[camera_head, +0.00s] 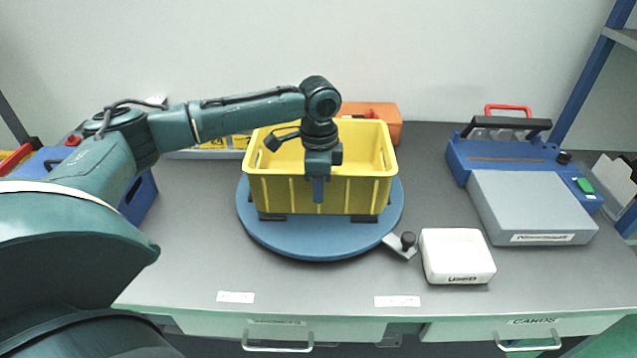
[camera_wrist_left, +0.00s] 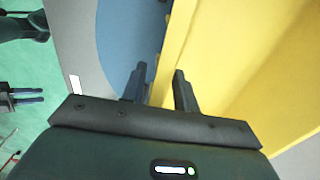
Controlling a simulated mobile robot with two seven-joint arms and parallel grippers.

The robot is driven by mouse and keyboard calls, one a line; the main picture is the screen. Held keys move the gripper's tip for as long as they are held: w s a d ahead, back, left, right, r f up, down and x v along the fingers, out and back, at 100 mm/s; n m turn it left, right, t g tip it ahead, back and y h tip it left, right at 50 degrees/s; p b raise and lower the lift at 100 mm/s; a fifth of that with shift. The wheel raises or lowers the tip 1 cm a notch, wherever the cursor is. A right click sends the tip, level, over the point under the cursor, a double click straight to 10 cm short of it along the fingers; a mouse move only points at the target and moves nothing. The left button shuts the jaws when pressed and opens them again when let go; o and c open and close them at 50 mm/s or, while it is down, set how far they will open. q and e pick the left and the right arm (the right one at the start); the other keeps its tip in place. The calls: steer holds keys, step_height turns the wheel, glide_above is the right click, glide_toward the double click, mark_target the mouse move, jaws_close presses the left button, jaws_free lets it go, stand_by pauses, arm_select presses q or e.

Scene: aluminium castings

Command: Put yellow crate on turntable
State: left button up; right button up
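The yellow crate (camera_head: 330,192) stands upright on the round blue turntable (camera_head: 310,245), on dark pads that show at its front corners. My left gripper (camera_head: 318,190) points down at the crate's front wall. In the left wrist view, my left gripper's fingers (camera_wrist_left: 160,80) are apart, on either side of the crate's wall (camera_wrist_left: 178,45), with a gap visible on the turntable side. The turntable (camera_wrist_left: 125,40) shows beyond the outer finger. My right gripper (camera_wrist_left: 40,96) is at the left edge of the wrist view, its two fingers apart and empty, over the green floor.
A white tray (camera_head: 455,270) and a small metal clamp with a black knob (camera_head: 407,241) are close to the turntable's right front. A blue and grey machine (camera_head: 530,200) stands at the right. An orange case (camera_head: 385,118) is behind the crate. Blue bins (camera_head: 140,198) are at the left.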

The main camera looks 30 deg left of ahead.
arm_select(q)
steer(key=shift+r, duration=0.2)
step_height(320, 180, up, 12)
steer(key=shift+f, duration=0.1)
stand_by(0.7)
